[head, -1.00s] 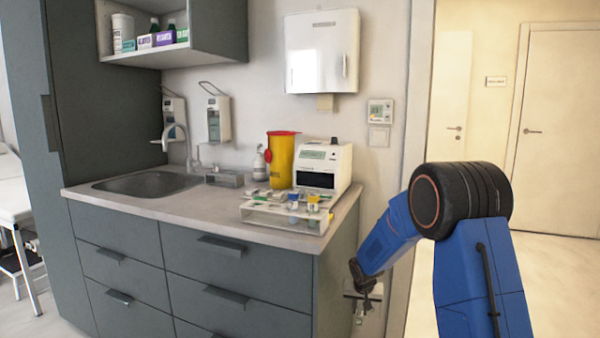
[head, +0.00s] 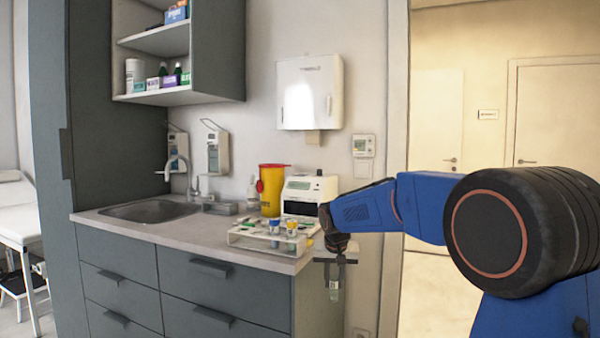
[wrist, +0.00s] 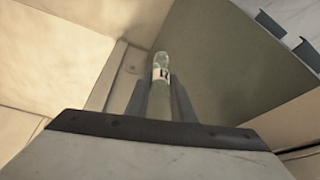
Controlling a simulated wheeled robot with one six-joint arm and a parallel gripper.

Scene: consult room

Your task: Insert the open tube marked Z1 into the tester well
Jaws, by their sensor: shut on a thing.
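My gripper (head: 336,262) is shut on an open-looking clear tube (head: 335,290), which hangs roughly upright below the fingers, off the right end of the counter. In the wrist view the tube (wrist: 161,72) stands between the two fingers (wrist: 160,98). Its white label carries a dark mark that I cannot read fully. The white tester (head: 307,186) with a small display stands at the right back of the counter, left of my arm. My arm covers its right edge. I cannot make out its well.
A clear rack (head: 262,243) with several capped tubes stands on the counter (head: 180,233) before the tester. A yellow bin (head: 271,192) with a red lid is behind it. The sink (head: 148,210) is at left. A white dispenser (head: 309,95) hangs above.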

